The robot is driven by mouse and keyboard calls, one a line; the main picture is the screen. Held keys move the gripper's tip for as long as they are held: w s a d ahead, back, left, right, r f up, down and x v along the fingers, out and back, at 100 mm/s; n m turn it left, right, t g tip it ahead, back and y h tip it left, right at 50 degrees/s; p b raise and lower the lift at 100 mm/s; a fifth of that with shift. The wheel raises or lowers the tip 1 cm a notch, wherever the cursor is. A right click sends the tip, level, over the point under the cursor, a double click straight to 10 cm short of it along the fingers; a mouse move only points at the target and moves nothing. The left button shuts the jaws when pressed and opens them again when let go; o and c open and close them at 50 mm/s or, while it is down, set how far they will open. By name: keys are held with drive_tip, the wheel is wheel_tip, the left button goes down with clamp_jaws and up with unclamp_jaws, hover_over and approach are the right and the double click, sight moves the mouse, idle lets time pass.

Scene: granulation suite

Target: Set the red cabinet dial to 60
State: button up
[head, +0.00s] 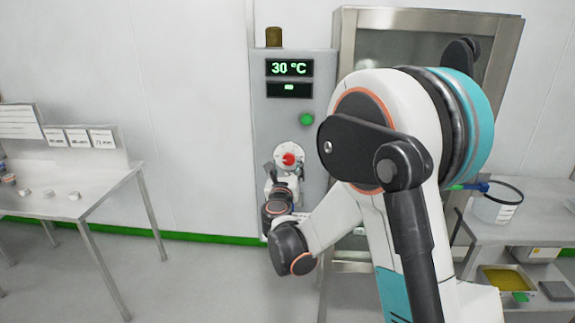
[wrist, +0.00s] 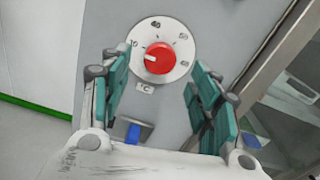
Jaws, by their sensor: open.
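The red dial (wrist: 159,58) sits on a white round plate (wrist: 182,32) with printed numerals, on the grey cabinet front. In the head view, the dial (head: 289,160) is above the end of my arm, and the cabinet's upper display (head: 289,68) reads 30 °C. My gripper (wrist: 157,76) is open, with teal fingers on the left and right of the dial plate. The fingers appear apart from the dial, and nothing is between them.
A green button (head: 307,119) and a lower display (head: 289,90) are above the dial. A blue part (wrist: 133,132) shows below it. A metal-framed glass door (head: 395,50) is right of the panel. Tables stand left (head: 75,195) and right (head: 540,222).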

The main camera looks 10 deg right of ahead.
sight(288, 160)
drive_tip(key=shift+b+x, duration=0.45)
drive_tip(key=shift+x, duration=2.25)
drive_tip(key=c, duration=1.1)
